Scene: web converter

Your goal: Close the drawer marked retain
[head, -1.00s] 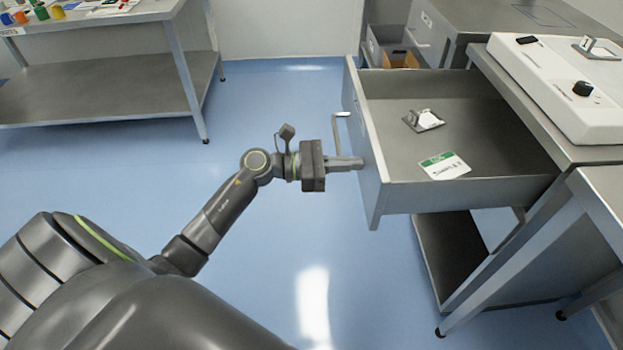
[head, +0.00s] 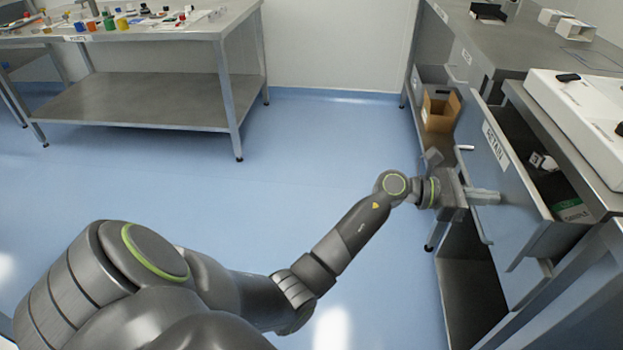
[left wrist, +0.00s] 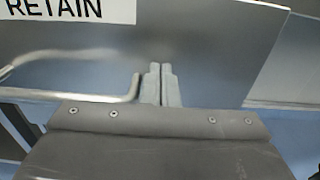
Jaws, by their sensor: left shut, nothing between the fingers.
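The drawer marked RETAIN (head: 509,180) is at the right in the head view, partly open under the bench. A metal tool and a green-and-white card (head: 572,210) lie inside it. Its label shows at the top left of the left wrist view (left wrist: 72,10), with the bar handle (left wrist: 70,92) below. My left gripper (head: 497,197) is shut and empty, its fingertips at the drawer front beside the handle. In the left wrist view the closed fingers (left wrist: 160,82) point at the front panel; whether they touch it I cannot tell. My right gripper is not in view.
The bench above the drawer carries a white device (head: 585,115). A cardboard box (head: 440,108) sits on a low shelf behind the drawer. A steel table (head: 135,100) with small coloured containers stands at the back left. Blue floor between is clear.

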